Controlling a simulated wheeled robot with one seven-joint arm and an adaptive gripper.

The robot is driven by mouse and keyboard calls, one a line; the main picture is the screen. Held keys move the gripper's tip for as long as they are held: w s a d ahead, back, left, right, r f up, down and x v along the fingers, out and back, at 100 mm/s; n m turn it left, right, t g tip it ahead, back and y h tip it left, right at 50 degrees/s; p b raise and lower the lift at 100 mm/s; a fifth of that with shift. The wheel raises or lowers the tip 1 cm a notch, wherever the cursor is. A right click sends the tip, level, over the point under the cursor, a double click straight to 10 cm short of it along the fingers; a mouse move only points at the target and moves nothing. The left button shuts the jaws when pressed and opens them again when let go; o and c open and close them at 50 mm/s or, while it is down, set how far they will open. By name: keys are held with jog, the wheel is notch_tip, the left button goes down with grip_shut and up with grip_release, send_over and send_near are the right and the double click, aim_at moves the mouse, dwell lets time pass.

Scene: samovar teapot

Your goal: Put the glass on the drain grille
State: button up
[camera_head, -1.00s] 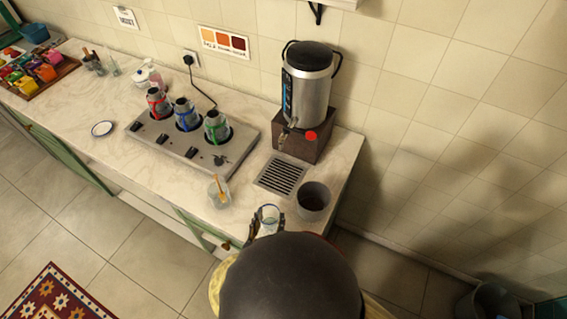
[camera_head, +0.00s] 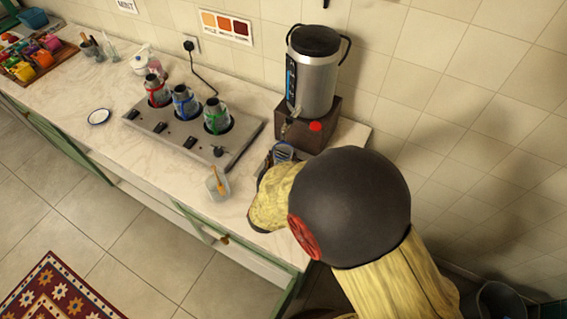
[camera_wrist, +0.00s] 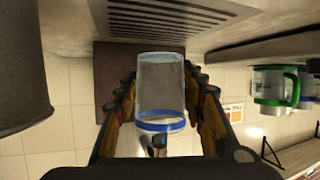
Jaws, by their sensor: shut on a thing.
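My gripper (camera_wrist: 161,88) is shut on the clear glass (camera_wrist: 160,75), which has a blue band near its rim. In the wrist view the counter lies at the top, so the glass seems upright, its base towards the counter. The slatted drain grille (camera_wrist: 150,18) shows beyond the base; a gap shows between them in the picture. In the head view the glass (camera_head: 283,151) and my gripper (camera_head: 267,160) are in front of the samovar (camera_head: 313,72). My arm hides the grille there.
A dark round container (camera_wrist: 18,70) stands close beside my gripper in the wrist view. The hotplate unit (camera_head: 190,140) with several pots is to the left in the head view. A cup with an orange stick (camera_head: 217,184) stands near the counter's front edge.

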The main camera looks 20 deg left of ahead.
jog(key=shift+w+a, duration=0.15)
jog(key=shift+w, duration=0.4)
jog(key=shift+f+b, duration=0.8)
jog(key=shift+f, duration=0.9)
jog(key=shift+f, duration=0.2)
jog(key=o, duration=1.2)
jog(key=shift+c, duration=0.2)
jog(key=shift+o, duration=0.2)
jog(key=shift+r, duration=0.1)
jog(key=shift+s+r, duration=0.2)
jog(key=p+v, duration=0.3)
jog(key=v, duration=0.8)
jog(key=shift+s, duration=0.35)
